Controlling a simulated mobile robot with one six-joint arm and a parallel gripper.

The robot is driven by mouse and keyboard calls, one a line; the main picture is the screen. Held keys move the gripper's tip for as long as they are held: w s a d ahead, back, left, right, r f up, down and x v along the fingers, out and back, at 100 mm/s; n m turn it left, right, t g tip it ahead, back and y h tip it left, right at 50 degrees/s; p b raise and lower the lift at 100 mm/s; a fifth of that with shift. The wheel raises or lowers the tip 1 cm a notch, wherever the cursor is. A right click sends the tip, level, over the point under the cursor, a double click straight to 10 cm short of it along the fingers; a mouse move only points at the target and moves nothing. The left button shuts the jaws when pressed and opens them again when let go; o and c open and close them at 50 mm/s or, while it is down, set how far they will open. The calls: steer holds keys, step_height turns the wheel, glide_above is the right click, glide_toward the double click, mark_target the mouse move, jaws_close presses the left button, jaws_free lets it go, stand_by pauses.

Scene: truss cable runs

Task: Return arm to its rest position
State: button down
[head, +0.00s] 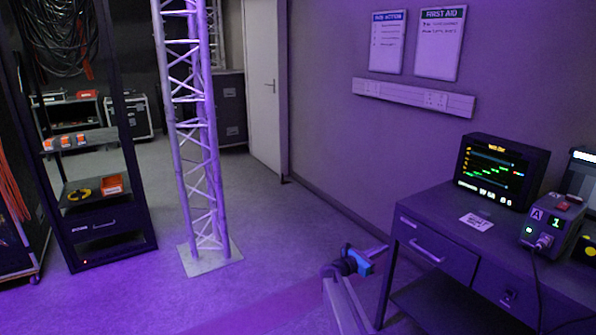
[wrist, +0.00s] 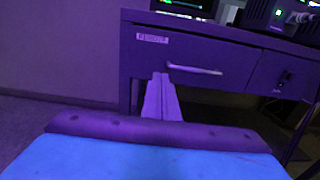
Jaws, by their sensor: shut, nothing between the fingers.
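My gripper (head: 384,248) is in the lower middle of the head view, at the end of my arm, beside the left front of the dark desk (head: 450,208). In the wrist view my gripper's fingers (wrist: 160,90) lie together and point at the desk's front, left of the drawer handle. They are shut with nothing between them. In the head view part of my arm rises from the bottom edge. I cannot tell how far the fingertips are from the desk.
A monitor (head: 498,172) and a grey device (head: 552,222) with a cable stand on the desk. A truss tower (head: 199,150) stands on a base plate (head: 210,258) left of centre. A shelf rack (head: 100,220) is at left. Floor between tower and desk is clear.

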steer(key=s+a+f+m+g+y+p, duration=0.2)
steer(key=s+f+m+g+y, duration=0.15)
steer(key=s+f, duration=1.2)
steer(key=s+a+f+m+g+y+p, duration=0.1)
steer(key=s+f+m+g+y+p, duration=0.3)
steer(key=s+f, duration=1.15)
steer(key=s+a+m+g+y, duration=0.2)
steer(key=s+a+m, duration=0.15)
steer(key=s, duration=0.75)
steer(key=s+a+m+g+y, duration=0.25)
steer(key=s+a, duration=0.25)
steer(key=s, duration=0.7)
steer(key=s+a+m+g+y, duration=0.1)
steer(key=s+a+m+y, duration=0.3)
steer(key=s+a+m, duration=0.3)
steer(key=a+m, duration=0.3)
steer(key=shift+a+r+g, duration=0.15)
steer(key=shift+a+g, duration=0.1)
steer(key=shift+g, duration=0.05)
